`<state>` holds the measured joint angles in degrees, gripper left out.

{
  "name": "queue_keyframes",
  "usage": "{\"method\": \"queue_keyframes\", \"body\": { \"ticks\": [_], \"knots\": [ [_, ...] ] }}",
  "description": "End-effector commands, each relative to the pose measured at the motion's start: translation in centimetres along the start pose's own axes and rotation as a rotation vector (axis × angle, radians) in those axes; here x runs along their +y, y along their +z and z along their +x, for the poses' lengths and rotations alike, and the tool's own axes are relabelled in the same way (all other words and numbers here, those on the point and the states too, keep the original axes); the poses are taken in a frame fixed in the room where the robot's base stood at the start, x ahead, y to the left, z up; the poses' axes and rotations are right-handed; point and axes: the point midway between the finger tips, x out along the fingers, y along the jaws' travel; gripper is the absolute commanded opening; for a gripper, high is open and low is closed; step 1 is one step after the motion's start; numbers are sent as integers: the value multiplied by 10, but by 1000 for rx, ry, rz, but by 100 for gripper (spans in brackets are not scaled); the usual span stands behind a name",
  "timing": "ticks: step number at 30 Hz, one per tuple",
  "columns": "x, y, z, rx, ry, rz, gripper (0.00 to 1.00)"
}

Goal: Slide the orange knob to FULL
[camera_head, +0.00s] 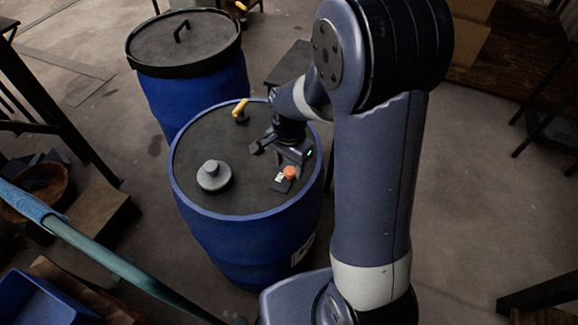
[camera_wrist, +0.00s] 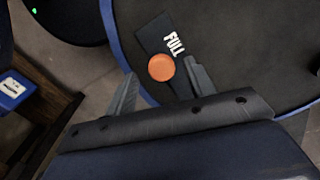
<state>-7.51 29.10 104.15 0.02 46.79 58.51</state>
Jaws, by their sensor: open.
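The orange knob (camera_head: 290,172) is a small round cap on a dark plate on top of the front blue vat (camera_head: 250,250). In the wrist view the orange knob (camera_wrist: 161,67) lies just beyond my fingertips, nearer the right finger. White FULL lettering (camera_wrist: 174,43) is on the dark plate beside it. My gripper (camera_head: 272,150) is over the vat's lid, close to the knob. In the wrist view my gripper (camera_wrist: 160,78) is open, its two fingers apart with nothing clearly between them. Whether a finger touches the knob cannot be told.
A grey capped fitting (camera_head: 213,176) and a yellow-handled lever (camera_head: 241,108) stand on the same lid. A second blue vat with a dark lid (camera_head: 180,40) is behind. A teal rail (camera_head: 120,262) crosses the lower left. Open floor lies to the right.

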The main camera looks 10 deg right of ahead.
Motion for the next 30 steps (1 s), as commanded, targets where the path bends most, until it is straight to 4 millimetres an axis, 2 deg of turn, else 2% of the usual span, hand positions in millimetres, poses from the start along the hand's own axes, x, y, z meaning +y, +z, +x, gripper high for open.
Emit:
{"method": "queue_keyframes", "body": {
  "ticks": [6,13,19,30],
  "knots": [
    [-1,0,-46,3,-6,0,52],
    [-1,1,-82,1,-2,-1,52],
    [0,1,-91,0,0,-1,52],
    [0,1,-87,-2,2,-1,52]
  ]
}}
